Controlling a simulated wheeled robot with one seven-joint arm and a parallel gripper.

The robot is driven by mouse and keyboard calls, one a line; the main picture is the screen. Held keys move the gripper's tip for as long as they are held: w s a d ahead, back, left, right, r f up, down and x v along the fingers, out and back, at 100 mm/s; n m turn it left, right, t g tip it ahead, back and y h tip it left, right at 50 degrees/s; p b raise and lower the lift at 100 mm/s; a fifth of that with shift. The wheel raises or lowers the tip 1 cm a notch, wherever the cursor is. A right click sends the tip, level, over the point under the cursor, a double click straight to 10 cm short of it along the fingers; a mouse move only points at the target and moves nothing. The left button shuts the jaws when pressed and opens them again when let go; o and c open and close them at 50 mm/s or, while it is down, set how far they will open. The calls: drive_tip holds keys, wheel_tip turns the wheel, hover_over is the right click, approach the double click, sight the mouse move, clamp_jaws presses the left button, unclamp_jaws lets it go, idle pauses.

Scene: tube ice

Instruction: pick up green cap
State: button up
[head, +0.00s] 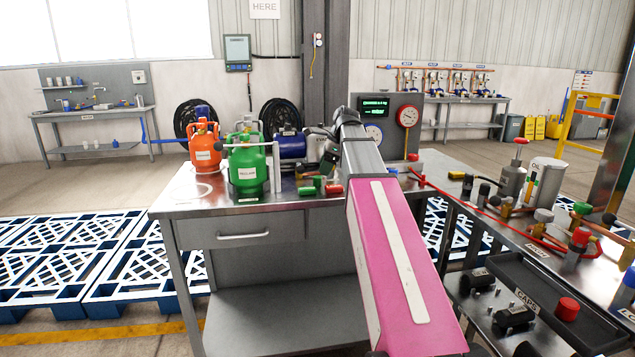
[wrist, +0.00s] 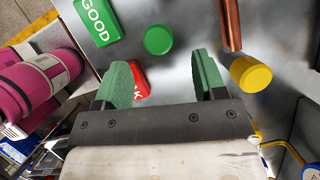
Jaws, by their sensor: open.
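The green cap (wrist: 158,40) is a small round green disc on the grey metal bench top. In the wrist view it lies just beyond my fingertips, roughly centred between them, and nothing covers it. My gripper (wrist: 163,78) is open and empty, with its two green fingers apart on either side of the picture's middle. The fingers do not appear to touch the cap. In the head view my arm reaches over the bench and the gripper is hard to make out there. Small green and red pieces show beside it, but I cannot tell which is the cap.
A green GOOD tag (wrist: 97,20) lies left of the cap. A red tag (wrist: 139,80) is partly hidden by the left finger. A yellow cap (wrist: 250,74) and a copper pipe (wrist: 229,25) lie to the right. Green (head: 247,165) and orange (head: 203,145) cylinders stand on the bench.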

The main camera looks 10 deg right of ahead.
sight(318, 177)
drive_tip(key=x, duration=0.5)
drive_tip(key=shift+a+r, duration=0.1)
drive_tip(key=shift+a, duration=0.3)
clamp_jaws()
